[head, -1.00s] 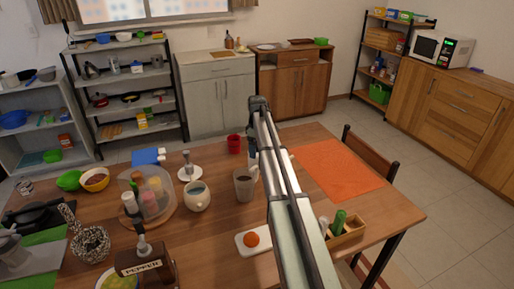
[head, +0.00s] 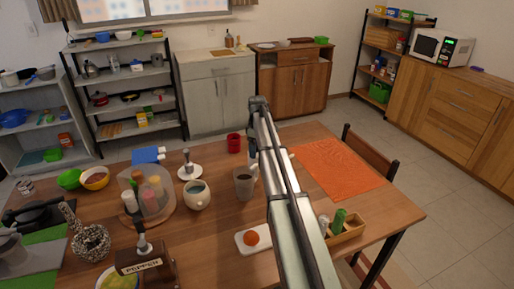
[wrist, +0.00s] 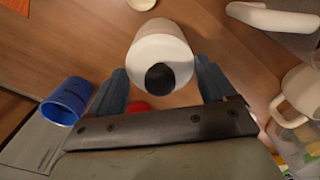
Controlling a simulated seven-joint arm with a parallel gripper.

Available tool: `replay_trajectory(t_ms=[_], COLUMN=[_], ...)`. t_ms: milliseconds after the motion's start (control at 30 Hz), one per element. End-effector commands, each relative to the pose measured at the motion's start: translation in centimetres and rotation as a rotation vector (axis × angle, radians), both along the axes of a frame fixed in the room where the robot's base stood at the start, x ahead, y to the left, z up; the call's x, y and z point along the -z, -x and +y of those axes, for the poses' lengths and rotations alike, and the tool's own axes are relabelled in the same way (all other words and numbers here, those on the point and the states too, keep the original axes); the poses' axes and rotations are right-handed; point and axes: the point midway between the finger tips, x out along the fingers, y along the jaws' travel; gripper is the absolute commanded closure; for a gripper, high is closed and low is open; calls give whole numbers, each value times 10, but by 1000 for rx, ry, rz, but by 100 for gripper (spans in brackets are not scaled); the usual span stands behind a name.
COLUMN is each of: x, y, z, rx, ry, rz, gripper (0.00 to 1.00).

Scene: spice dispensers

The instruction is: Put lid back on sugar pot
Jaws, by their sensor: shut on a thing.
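The cream sugar pot (head: 197,196) stands open on the table, left of the arm. A white disc with a grey knob, which looks like its lid (head: 191,174), lies just behind the pot. My gripper (wrist: 161,75) is mostly hidden behind the arm in the head view. The mug also shows in the head view (head: 243,185), left of the arm. A cream pot with a handle (wrist: 302,92) shows at the right of the wrist view.
A clear spice carousel (head: 147,197) stands left of the pot. A red cup (head: 233,143) is behind the mug, and a blue cup (wrist: 67,101) lies left in the wrist view. The orange mat (head: 335,169) leaves clear room at the right.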

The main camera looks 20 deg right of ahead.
Motion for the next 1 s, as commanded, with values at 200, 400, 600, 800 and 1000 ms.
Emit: replay_trajectory(t_ms=[200,400,600,800,1000], x=[0,0,-4,-28,-67], y=[0,0,0,-1,-1], z=[0,0,0,0,0], rx=[0,0,0,0,0], ry=[0,0,1,1,1], rz=[0,0,-1,-2,-4], gripper=[8,0,0,0,0])
